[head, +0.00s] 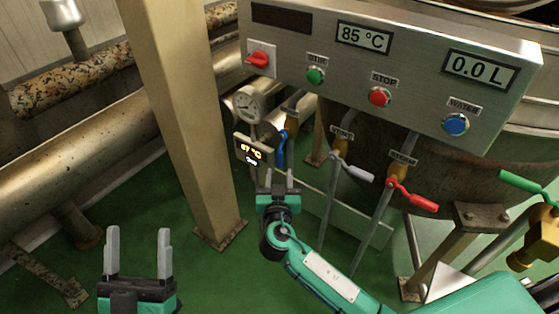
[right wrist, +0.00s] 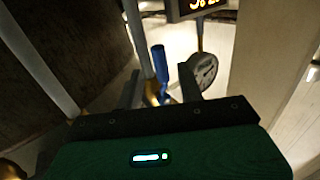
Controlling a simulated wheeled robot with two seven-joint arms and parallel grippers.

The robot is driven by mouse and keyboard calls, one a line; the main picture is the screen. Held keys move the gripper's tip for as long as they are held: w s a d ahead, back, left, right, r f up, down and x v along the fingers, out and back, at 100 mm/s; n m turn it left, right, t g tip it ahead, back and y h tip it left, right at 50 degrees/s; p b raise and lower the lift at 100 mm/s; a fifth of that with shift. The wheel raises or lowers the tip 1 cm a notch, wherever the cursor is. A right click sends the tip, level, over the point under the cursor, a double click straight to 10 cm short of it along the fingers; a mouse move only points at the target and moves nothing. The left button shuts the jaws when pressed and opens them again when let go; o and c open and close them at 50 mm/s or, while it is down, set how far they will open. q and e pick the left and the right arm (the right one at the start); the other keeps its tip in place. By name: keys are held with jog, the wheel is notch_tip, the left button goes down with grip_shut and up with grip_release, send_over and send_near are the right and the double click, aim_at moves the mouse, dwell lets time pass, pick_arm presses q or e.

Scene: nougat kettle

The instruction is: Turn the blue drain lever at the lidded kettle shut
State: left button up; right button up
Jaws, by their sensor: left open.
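The blue drain lever (head: 281,149) hangs roughly upright from a brass-coloured valve, left of the kettle's brown body (head: 440,175). My right gripper (head: 279,176) is open just below the lever in the head view. In the right wrist view, the lever (right wrist: 160,64) shows between the two spread fingers (right wrist: 160,85), toward their far ends; I cannot tell whether they touch it. My left gripper (head: 138,245) is open and empty at the lower left, well away from the lever.
A pressure gauge (head: 248,105) and small lit display (head: 249,151) sit close left of the lever. A grey VENT lever (head: 353,168) and red lever (head: 412,195) are to the right. A control panel (head: 390,60) overhangs them. A beige post (head: 190,120) stands left.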

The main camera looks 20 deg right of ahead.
aim_at(280, 164)
jog(key=x, duration=0.6)
pick_arm(q)
jog(key=shift+s+a+r+t, duration=0.15)
jog(key=shift+s+r+t, duration=0.05)
jog(key=shift+r+t, duration=0.2)
jog(key=shift+s+a+r+t, duration=0.1)
jog(key=shift+s+r+t, duration=0.05)
jog(key=shift+r+t, duration=0.2)
pick_arm(e)
jog(key=shift+w, duration=0.2)
grip_shut()
